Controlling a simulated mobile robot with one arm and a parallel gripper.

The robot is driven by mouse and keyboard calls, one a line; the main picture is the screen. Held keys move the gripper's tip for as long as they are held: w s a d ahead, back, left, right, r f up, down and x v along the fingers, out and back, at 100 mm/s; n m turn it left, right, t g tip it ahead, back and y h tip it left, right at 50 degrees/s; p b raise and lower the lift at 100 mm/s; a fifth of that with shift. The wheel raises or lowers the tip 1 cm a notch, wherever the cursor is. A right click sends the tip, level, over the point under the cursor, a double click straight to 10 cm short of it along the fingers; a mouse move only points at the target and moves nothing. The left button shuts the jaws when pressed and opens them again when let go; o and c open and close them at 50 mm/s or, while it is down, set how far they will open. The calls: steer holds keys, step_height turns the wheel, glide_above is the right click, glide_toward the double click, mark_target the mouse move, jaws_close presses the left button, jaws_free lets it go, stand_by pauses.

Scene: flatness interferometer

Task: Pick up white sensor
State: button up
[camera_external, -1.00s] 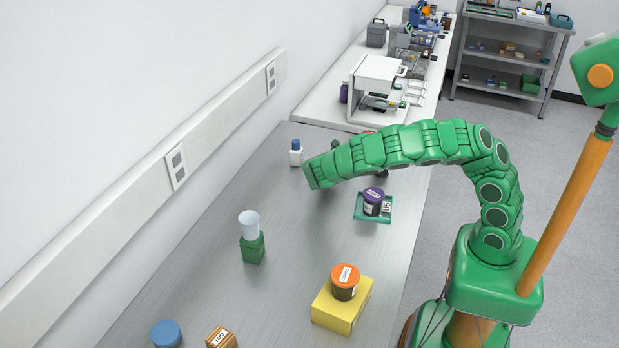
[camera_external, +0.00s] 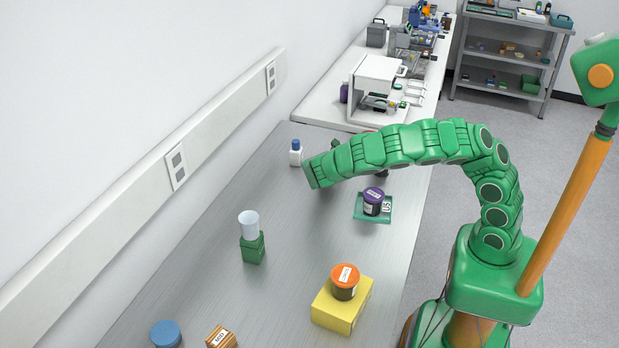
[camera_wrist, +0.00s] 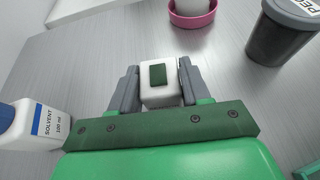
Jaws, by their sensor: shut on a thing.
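The white sensor (camera_wrist: 160,92) is a small white block with a dark green patch, seen in the wrist view at the middle. My gripper (camera_wrist: 159,84) is shut on it, with one grey finger touching each side. Whether the sensor rests on the table or is just above it I cannot tell. In the external view my green arm reaches over the far part of the metal table (camera_external: 205,250), and its end hides the sensor and the fingers.
A white solvent bottle (camera_wrist: 35,125) stands close on the left. A dark lidded jar (camera_wrist: 281,35) and a pink dish (camera_wrist: 192,14) stand beyond on the right. A purple-lidded jar (camera_external: 373,202) sits on a green tray (camera_external: 371,218). A yellow block (camera_external: 341,308) is nearer.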

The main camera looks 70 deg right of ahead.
steer(key=shift+r, duration=0.45)
step_height(320, 180, up, 3)
steer(key=shift+s+f, duration=0.1)
steer(key=shift+f, duration=0.1)
steer(key=s+a+r, duration=0.3)
steer(key=s+r, duration=0.6)
steer(key=s, duration=0.4)
steer(key=shift+a+r, duration=0.15)
steer(key=shift+a, duration=0.15)
